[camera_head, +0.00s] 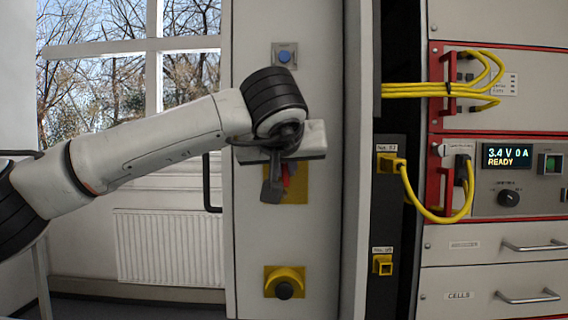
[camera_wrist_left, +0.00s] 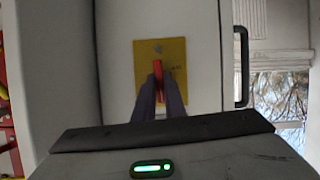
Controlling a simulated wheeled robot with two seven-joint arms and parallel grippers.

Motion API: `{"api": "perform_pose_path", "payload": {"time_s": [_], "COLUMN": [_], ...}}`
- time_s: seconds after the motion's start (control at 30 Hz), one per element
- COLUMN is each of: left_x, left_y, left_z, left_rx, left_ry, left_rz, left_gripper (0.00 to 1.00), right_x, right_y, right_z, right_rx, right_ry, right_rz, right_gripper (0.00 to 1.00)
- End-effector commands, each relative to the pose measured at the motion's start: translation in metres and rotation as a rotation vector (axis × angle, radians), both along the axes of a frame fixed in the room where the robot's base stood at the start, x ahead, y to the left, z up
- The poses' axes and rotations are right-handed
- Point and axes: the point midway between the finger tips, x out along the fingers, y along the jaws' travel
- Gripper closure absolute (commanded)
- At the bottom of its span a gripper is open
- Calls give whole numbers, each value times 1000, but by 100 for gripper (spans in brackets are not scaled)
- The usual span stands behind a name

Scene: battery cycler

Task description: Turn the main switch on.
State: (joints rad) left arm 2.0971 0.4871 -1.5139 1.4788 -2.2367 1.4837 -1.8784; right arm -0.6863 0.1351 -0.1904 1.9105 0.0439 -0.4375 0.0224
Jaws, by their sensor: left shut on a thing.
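The main switch has a red handle (camera_head: 286,178) on a yellow plate (camera_head: 298,194) on the pale cabinet panel, largely hidden by my left gripper in the head view. In the left wrist view, which is upside down, the red handle (camera_wrist_left: 158,70) stands upright in the middle of the yellow plate (camera_wrist_left: 143,68). My left gripper (camera_head: 275,188) is at the plate, with its fingers (camera_wrist_left: 160,92) on either side of the handle, shut on it. Small lettering beside the handle is too small to read. My right gripper is not in view.
A blue button (camera_head: 285,56) is above the switch and a yellow-ringed dark knob (camera_head: 284,282) below. To the right, a rack holds yellow cables (camera_head: 430,90), a display (camera_head: 507,156) reading "3.4 V 0 A READY" and drawers (camera_head: 490,284). A black handle (camera_head: 208,183) is at the panel's left.

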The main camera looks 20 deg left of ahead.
Motion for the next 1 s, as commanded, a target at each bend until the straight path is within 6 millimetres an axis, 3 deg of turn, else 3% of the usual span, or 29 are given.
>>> {"api": "perform_pose_path", "payload": {"time_s": [0.77, 0.8, 0.87, 1.0], "left_x": [0, 0, 0, 0], "left_y": [-1, -1, -1, -1], "left_z": [-1, -1, -1, 0], "left_rx": [99, 99, 97, 97], "left_ry": [28, 28, 28, 28], "left_rz": [0, 0, -1, -1], "left_gripper": [100, 85, 75, 71], "right_x": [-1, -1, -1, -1], "right_y": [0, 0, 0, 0], "right_z": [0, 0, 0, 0], "right_rx": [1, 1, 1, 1], "right_ry": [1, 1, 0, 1], "right_rz": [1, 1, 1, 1], "right_gripper": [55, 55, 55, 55]}}
